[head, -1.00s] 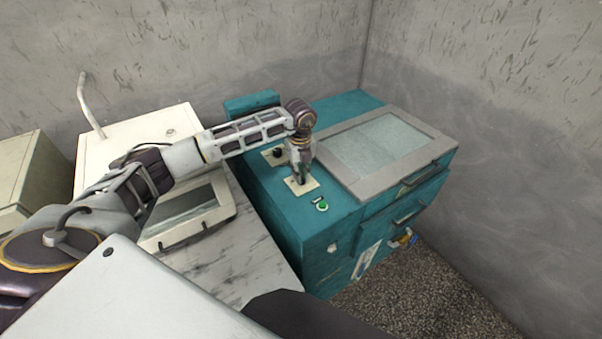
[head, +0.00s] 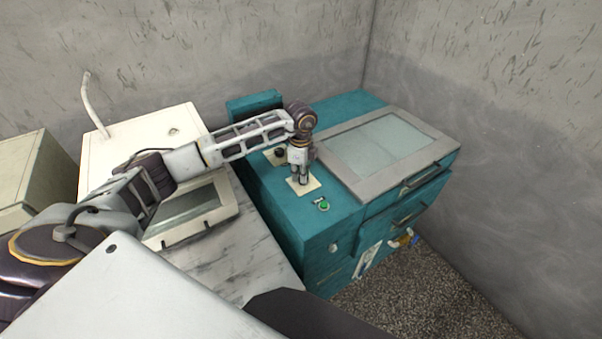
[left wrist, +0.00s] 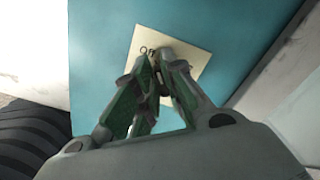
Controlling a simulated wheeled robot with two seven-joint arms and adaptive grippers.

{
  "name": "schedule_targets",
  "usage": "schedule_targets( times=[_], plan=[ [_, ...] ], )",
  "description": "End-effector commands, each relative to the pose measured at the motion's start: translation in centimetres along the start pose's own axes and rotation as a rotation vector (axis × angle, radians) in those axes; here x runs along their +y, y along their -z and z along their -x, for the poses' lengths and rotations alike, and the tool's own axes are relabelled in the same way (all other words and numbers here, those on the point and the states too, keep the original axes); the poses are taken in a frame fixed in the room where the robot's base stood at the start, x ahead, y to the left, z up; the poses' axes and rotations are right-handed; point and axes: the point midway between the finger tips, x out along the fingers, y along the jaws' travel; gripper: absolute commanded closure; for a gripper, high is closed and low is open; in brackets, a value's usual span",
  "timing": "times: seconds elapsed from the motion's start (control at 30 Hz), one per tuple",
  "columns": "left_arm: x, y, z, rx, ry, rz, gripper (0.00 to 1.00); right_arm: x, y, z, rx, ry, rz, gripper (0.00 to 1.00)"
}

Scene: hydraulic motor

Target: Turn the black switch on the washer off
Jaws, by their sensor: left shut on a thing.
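The washer (head: 270,205) is a teal machine with a grey-framed glass lid. My left gripper (head: 302,183) points down at a cream switch plate (head: 313,188) on its top. In the left wrist view the plate (left wrist: 201,55) shows the letters "Of" beside the fingertips (left wrist: 160,58). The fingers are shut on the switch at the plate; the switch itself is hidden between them. A second cream plate with a black knob (head: 280,152) sits farther back, behind the gripper. My right gripper is out of view.
A green button (head: 323,204) sits on the washer top near the front edge. A cream machine with a window (head: 115,152) stands on the left, beside a marble-patterned surface (head: 235,262). Grey walls close off the back and right.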

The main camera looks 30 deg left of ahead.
Motion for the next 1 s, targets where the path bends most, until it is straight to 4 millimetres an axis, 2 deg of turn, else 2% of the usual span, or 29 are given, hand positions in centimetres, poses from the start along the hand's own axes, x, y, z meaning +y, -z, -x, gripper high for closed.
schedule_targets(
  times=[0.33,0.83,0.87,1.0],
  plan=[
    [0.02,-0.04,0.16,0.0,0.003,0.138,1.0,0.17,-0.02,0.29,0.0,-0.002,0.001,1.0],
    [0.01,-0.05,0.17,0.0,0.004,0.158,1.0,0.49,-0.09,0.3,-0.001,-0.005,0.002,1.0],
    [0.01,-0.05,0.17,0.0,0.004,0.158,0.85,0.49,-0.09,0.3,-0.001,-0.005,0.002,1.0],
    [0.05,-0.04,0.12,0.0,0.003,0.157,0.67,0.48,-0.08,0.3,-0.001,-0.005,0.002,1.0]
  ],
)
